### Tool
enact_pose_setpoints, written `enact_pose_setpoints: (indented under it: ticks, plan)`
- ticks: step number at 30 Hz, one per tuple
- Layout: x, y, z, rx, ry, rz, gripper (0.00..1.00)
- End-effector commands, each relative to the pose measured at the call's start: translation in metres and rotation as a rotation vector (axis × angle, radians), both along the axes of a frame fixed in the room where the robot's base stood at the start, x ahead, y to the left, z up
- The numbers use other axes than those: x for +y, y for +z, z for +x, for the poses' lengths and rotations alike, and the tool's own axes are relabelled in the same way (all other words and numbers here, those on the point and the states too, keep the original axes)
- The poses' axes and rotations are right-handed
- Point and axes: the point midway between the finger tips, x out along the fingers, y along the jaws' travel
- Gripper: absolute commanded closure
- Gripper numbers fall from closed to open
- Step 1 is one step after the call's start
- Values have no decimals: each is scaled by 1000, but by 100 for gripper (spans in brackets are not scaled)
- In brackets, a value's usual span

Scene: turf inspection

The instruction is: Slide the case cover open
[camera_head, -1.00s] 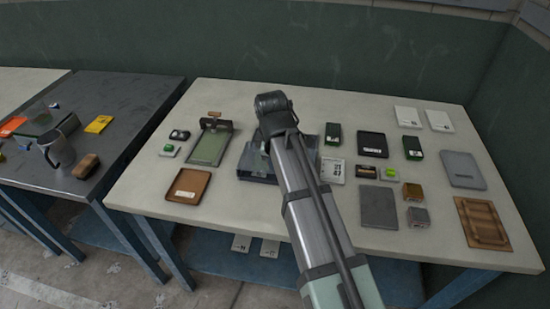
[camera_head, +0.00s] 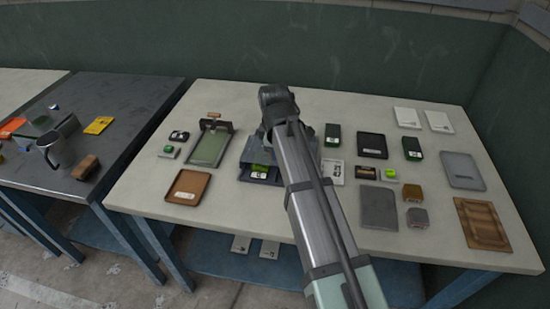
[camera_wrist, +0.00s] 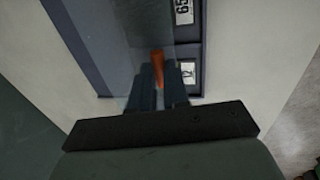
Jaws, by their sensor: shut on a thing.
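The case (camera_head: 244,178) is a dark blue-grey box on the pale table, partly hidden behind my arm in the head view. The cover (camera_wrist: 148,28) is a translucent grey panel with an orange handle (camera_wrist: 157,60). My gripper (camera_wrist: 159,84) is shut on the orange handle. In the head view, my arm hides the fingertips and handle.
A green-panelled clipboard-like tray (camera_head: 208,148) and a brown tray (camera_head: 187,186) lie left of the case. A white card (camera_head: 336,170), a dark tray (camera_head: 372,146) and several small boxes lie to its right. The table front is mostly clear.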

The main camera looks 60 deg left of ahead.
Motion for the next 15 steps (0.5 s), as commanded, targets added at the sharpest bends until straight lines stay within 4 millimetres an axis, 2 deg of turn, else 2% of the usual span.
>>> enact_pose_setpoints:
  ticks: [1, 7, 10, 15]
  plan:
    - [17, 1, 13, 0, -3, 1, 100]
    - [57, 2, 54, 0, -2, 1, 100]
    - [67, 1, 65, -1, -1, 1, 100]
    - [69, 1, 68, -4, 0, 4, 100]
